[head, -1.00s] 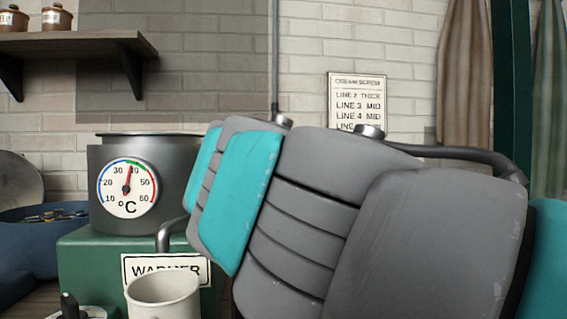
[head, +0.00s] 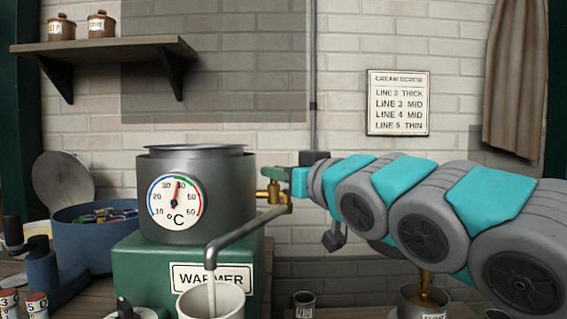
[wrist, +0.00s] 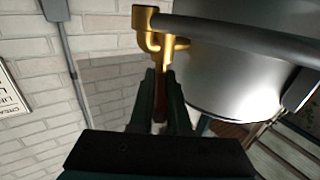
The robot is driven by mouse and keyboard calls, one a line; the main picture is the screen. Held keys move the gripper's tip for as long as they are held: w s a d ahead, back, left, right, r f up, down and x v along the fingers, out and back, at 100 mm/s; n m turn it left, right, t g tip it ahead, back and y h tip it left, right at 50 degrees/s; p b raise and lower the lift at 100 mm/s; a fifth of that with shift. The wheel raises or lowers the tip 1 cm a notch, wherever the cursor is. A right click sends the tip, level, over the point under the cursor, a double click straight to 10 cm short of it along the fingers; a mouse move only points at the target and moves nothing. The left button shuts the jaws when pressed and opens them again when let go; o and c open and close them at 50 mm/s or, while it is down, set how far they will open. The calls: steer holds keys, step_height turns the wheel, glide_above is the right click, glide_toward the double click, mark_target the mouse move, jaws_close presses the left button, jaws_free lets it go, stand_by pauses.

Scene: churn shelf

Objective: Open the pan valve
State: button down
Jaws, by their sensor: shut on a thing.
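The grey pan (head: 195,228) with a round °C dial (head: 175,200) sits on the green warmer (head: 135,270). The brass pan valve (head: 271,190) is on the pan's right side, and a grey spout (head: 245,232) slopes down to the left from it. White liquid runs from the spout's end into a cream cup (head: 212,302). My gripper (head: 284,178) is at the valve, shut on its handle, which is mostly hidden. In the wrist view, my gripper's fingers (wrist: 163,82) close just below the brass valve (wrist: 150,38), with a reddish-brown part between them.
A blue tub (head: 95,235) and a crank-like dark blue device (head: 45,265) stand at left. A small dark cup (head: 304,304) and a metal pot (head: 410,305) stand at lower right. A shelf (head: 100,52) with jars and a "CREAM SCREW" sign (head: 398,103) are on the wall.

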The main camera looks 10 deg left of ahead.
steer(key=shift+w+n+g+y+p, duration=0.1)
steer(key=shift+n+g+y+p, duration=0.05)
steer(key=shift+n+g+y, duration=0.95)
steer(key=shift+w+n+g+y+p, duration=0.15)
steer(key=shift+n+g+y, duration=0.55)
steer(key=shift+g, duration=0.8)
steer(key=shift+w+d+n+g+y, duration=0.1)
steer(key=shift+n+g+y, duration=0.25)
steer(key=shift+n+g, duration=0.9)
steer(key=shift+w+d+n+g+y, duration=0.1)
steer(key=shift+n+g+y, duration=0.25)
steer(key=shift+n+g, duration=0.9)
steer(key=shift+g, duration=1)
steer(key=c, duration=0.9)
jaws_free()
steer(key=shift+d+b, duration=0.45)
steer(key=shift+d, duration=3.45)
steer(key=shift+o, duration=0.2)
